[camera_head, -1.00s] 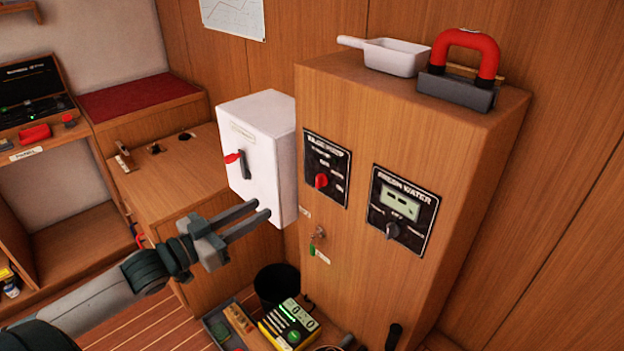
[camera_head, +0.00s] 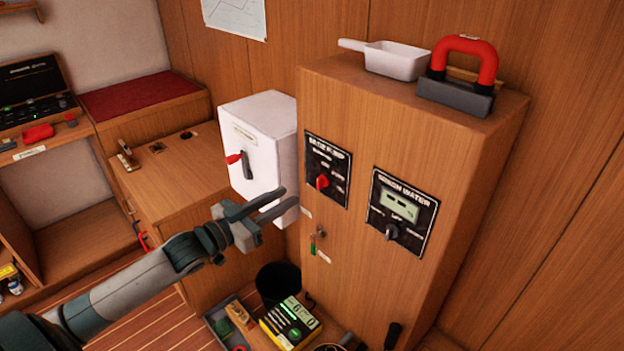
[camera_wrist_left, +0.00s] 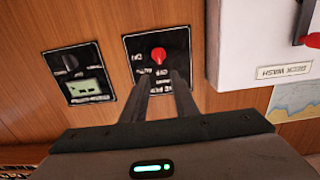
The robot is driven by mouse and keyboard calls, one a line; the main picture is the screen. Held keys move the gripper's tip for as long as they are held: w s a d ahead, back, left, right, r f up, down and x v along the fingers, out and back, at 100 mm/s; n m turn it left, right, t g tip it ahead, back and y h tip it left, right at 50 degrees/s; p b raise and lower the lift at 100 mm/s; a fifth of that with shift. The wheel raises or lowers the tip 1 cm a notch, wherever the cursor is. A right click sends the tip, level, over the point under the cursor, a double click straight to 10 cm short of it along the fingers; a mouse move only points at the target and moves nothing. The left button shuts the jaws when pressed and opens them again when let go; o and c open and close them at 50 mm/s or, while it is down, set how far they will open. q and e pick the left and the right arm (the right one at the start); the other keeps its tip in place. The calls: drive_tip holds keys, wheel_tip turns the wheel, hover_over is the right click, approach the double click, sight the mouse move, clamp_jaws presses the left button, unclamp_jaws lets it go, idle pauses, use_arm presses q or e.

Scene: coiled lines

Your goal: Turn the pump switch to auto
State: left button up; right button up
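The bilge pump panel (camera_head: 327,170) is a black plate on the left part of the wooden cabinet's front. My left gripper (camera_head: 289,198) is left of the panel and slightly below the knob. Its two fingers are apart with nothing between them. My right gripper is not in view.
A white box (camera_head: 262,150) with a red-handled lever stands left of the panel, close behind my fingers. The fresh water panel (camera_head: 403,215) is to the right. A key with a green tag (camera_head: 314,243) hangs below. A black bin (camera_head: 277,284) stands on the floor.

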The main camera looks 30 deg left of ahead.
sight(318, 179)
use_arm(q)
drive_tip(key=shift+p+x, duration=1.35)
drive_tip(key=shift+x, duration=3.7)
drive_tip(key=shift+s, duration=0.1)
drive_tip(key=shift+c, duration=0.4)
clamp_jaws()
